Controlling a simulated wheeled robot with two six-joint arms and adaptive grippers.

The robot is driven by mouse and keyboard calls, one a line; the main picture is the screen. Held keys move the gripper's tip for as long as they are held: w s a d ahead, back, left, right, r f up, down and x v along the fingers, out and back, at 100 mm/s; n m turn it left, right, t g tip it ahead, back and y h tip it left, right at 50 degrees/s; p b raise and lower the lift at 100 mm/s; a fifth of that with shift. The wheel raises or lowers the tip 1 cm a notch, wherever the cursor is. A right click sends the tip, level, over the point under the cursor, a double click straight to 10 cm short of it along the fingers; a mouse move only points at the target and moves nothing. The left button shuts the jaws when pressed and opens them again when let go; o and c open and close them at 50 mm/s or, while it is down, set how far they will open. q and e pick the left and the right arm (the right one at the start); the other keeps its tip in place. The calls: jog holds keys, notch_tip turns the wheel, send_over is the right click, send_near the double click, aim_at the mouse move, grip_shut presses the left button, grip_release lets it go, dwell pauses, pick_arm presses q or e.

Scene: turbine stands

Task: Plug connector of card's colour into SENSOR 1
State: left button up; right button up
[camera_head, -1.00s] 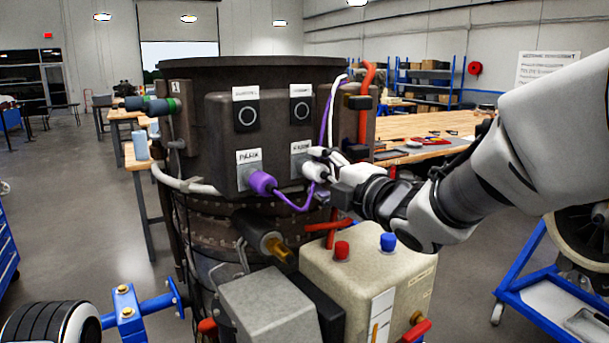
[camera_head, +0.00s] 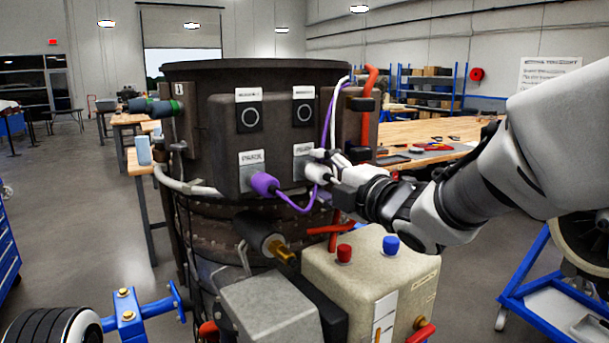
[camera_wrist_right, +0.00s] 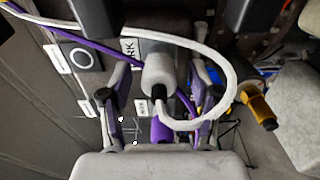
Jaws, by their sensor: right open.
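The dark panel (camera_head: 226,145) on the turbine carries two round sockets in its upper row, the left one (camera_head: 249,117) and the right one (camera_head: 303,112), both empty under small labels. Their lettering is too blurred to read. Below, a purple connector (camera_head: 263,184) and a white connector (camera_head: 317,173) sit in the two labelled park places, each with its own cable. My right gripper (camera_head: 326,163) is open at the white connector. In the right wrist view its fingers (camera_wrist_right: 160,98) stand on both sides of the white connector (camera_wrist_right: 158,73). I cannot make out a coloured card. My left gripper is not in view.
The white cable (camera_wrist_right: 228,65) loops close to the right finger. A red pipe (camera_head: 366,105) stands right of the panel. Below are a brass fitting (camera_head: 284,253) and a cream box (camera_head: 345,285) with red and blue caps. A blue stand bar (camera_head: 128,315) is at lower left.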

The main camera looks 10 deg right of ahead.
aim_at(326, 177)
jog(key=shift+s, duration=0.1)
grip_shut()
jog(key=shift+s+d+r, duration=0.1)
jog(key=shift+s+d, duration=0.2)
jog(key=shift+s, duration=0.25)
jog(key=shift+p+v, duration=0.6)
jog(key=shift+v, duration=0.8)
jog(key=shift+w, duration=0.1)
